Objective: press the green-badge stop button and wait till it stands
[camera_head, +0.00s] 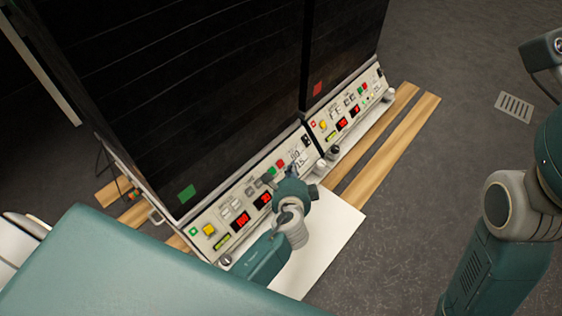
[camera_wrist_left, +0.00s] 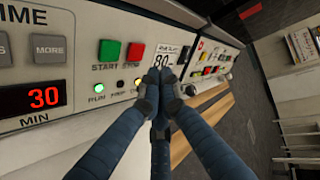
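In the left wrist view the red stop button (camera_wrist_left: 135,52) sits right of the green start button (camera_wrist_left: 109,50). The green RUN light (camera_wrist_left: 97,86) is lit below them. My left gripper (camera_wrist_left: 160,76) is shut and empty, its fingertips just right of and below the stop button; I cannot tell whether they touch the panel. In the head view my left gripper (camera_head: 289,178) is at the panel's right end. My right gripper is out of view.
A second shaker with a red badge (camera_head: 317,89) and a similar panel (camera_head: 346,112) adjoins on the right. Wooden planks (camera_head: 385,147) lie along the front. A white board (camera_head: 335,232) lies under my left arm. Open floor lies to the right, with a grate (camera_head: 514,106).

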